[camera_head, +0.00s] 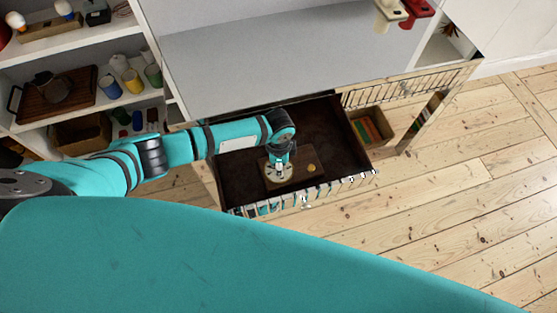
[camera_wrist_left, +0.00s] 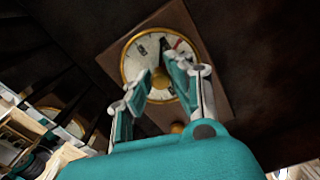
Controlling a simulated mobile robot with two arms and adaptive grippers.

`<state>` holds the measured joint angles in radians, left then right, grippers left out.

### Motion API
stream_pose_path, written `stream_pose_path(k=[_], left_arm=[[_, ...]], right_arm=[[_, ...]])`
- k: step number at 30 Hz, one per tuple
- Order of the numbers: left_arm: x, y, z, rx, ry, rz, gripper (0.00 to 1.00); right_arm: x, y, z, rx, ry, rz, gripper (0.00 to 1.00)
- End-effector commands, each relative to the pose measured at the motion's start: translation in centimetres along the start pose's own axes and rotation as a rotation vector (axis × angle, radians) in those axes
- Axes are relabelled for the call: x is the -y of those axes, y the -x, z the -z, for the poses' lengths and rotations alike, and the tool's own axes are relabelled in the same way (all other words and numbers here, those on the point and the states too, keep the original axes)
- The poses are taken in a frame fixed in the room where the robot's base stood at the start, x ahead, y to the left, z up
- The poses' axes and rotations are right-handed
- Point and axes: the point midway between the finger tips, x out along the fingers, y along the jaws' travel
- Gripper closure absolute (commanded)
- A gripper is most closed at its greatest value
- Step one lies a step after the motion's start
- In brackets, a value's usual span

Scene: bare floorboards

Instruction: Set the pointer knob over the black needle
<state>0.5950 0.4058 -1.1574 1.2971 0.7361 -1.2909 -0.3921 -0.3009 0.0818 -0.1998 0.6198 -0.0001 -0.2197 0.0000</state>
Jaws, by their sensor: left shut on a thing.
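A round cream dial (camera_head: 271,178) is set in a brown wooden board (camera_head: 315,181) in the open dark drawer. The dial (camera_wrist_left: 132,66) and its board (camera_wrist_left: 213,62) also show in the left wrist view. A black needle (camera_wrist_left: 179,44) shows on the dial beyond the fingertips, though its full length is not clear. My left gripper (camera_head: 281,172) reaches down over the dial. A round brass knob (camera_head: 311,168) sits on the board beside the dial, apart from the fingers.
The drawer (camera_head: 329,125) is pulled out from under a grey top (camera_head: 255,50); its walls surround the board. A small box with colored items (camera_head: 371,127) stands right of it. Shelves with cups (camera_head: 132,81) and a tray (camera_head: 50,95) are at left. Floorboards (camera_head: 460,190) at right are clear.

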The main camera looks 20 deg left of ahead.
Motion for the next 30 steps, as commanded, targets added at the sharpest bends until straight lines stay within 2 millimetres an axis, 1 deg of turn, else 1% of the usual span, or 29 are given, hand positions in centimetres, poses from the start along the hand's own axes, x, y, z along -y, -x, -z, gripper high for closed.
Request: stream_pose_path(k=[1,3,9,15,22,30], left_arm=[[-0.1,0.5,0.1,-0.001,0.045,-0.003,1.00],[-0.1,0.4,0.1,-0.001,0.108,-0.002,1.00],[-0.1,0.3,0.1,-0.001,0.266,-0.002,1.00],[0.0,0.2,0.1,-0.001,0.383,-0.001,1.00],[0.0,0.2,0.1,-0.001,0.457,0.000,1.00],[0.1,0.1,0.1,-0.002,0.478,0.002,1.00]], right_arm=[[0.0,0.9,0.1,-0.001,0.000,0.000,1.00],[0.0,1.5,0.2,-0.001,0.000,0.000,1.00],[0.0,2.7,0.3,-0.001,-0.001,0.001,1.00],[0.1,3.5,0.5,-0.002,-0.001,0.002,1.00],[0.2,4.0,0.5,-0.002,-0.002,0.003,1.00],[0.2,4.0,0.5,-0.002,-0.002,0.003,1.00]])
